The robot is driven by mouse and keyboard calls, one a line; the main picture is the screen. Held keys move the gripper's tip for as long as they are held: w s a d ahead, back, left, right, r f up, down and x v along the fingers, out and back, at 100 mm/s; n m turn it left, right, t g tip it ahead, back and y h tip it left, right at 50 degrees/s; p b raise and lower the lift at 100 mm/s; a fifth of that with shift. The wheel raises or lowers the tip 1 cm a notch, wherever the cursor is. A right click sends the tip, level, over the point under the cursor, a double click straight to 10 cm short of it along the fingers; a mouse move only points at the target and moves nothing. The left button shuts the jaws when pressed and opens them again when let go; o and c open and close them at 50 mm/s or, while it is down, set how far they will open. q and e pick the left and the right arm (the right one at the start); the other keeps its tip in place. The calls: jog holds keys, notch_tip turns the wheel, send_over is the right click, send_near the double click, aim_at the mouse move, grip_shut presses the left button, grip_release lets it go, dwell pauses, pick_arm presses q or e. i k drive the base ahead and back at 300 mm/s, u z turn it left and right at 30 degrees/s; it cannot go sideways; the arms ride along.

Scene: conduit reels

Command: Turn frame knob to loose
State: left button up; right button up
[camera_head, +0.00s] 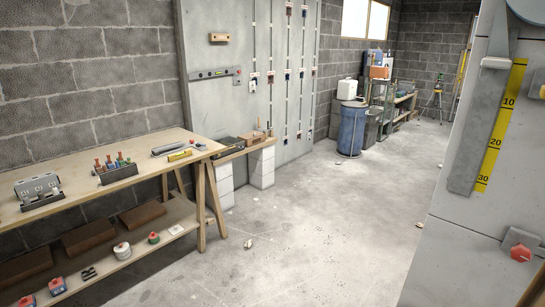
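A red knob (521,253) sits on a grey bracket at the lower right, on a large light grey panel or frame (470,225). I cannot tell from this view whether the knob is set to loose or tight. A grey upright bar (480,130) on the panel runs beside a yellow scale (501,125) marked 10, 20 and 30. A pale handle-like piece (495,63) sits near the top of the bar. Neither of my grippers shows in the head view.
A wooden workbench (120,180) with tools and fittings stands at the left; its lower shelf (125,255) holds brown blocks and small parts. A blue barrel (351,128) stands farther back. The concrete floor (320,220) between bench and panel is mostly clear, with small scraps.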

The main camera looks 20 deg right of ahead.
aim_at(519, 253)
jog(key=z, duration=1.1)
jog(key=i, duration=0.95)
jog(key=z, duration=1.25)
jog(key=i, duration=0.2)
jog(key=z, duration=0.05)
